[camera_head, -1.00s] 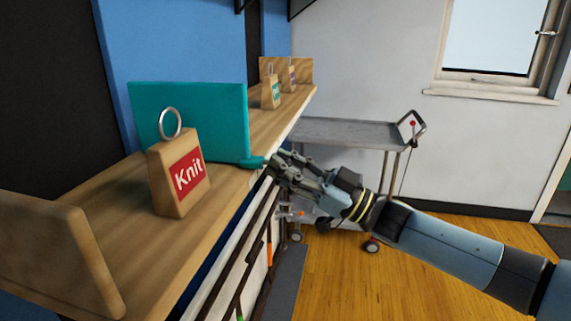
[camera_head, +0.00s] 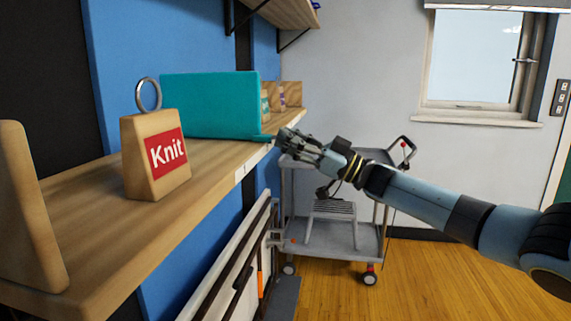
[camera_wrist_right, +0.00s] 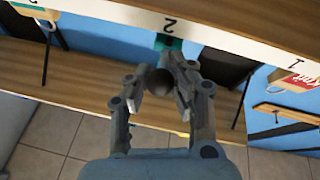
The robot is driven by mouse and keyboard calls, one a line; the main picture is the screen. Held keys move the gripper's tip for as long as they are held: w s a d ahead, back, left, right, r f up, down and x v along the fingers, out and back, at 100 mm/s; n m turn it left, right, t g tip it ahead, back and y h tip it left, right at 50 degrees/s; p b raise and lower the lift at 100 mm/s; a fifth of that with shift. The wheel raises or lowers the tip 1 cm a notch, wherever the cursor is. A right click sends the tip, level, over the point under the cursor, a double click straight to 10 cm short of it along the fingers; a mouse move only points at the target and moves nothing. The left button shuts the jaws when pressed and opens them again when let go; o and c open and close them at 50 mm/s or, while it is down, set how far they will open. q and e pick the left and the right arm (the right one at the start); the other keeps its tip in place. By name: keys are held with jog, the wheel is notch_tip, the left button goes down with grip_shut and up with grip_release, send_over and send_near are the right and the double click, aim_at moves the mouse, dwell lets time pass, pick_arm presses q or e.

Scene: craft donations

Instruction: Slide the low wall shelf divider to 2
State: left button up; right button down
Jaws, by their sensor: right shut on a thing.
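The teal divider (camera_head: 208,104) stands upright across the wooden low wall shelf (camera_head: 85,225), with a small tab at its front edge. My right gripper (camera_head: 283,138) is shut on that tab at the shelf's front edge. In the wrist view, my right gripper (camera_wrist_right: 165,62) has its fingers close together, with a bit of the teal divider (camera_wrist_right: 174,43) just past the tips. The number 2 label (camera_wrist_right: 170,25) is right by that teal part, and the number 1 label (camera_wrist_right: 295,62) is off to the right. In the head view the number 1 label (camera_head: 240,174) is nearer than the tab. My left gripper is out of view.
A wooden block tag marked Knit (camera_head: 156,154) stands on the near side of the divider. Other small tags (camera_head: 281,98) stand beyond it, partly hidden. A grey cart (camera_head: 345,236) stands beyond my right arm. Open wooden floor (camera_head: 440,275) lies at the right.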

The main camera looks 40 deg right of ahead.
jog(key=shift+w+d, duration=0.15)
jog(key=shift+d, duration=0.1)
jog(key=c, duration=1.1)
grip_release()
jog(key=shift+o, duration=0.2)
jog(key=v, duration=1.2)
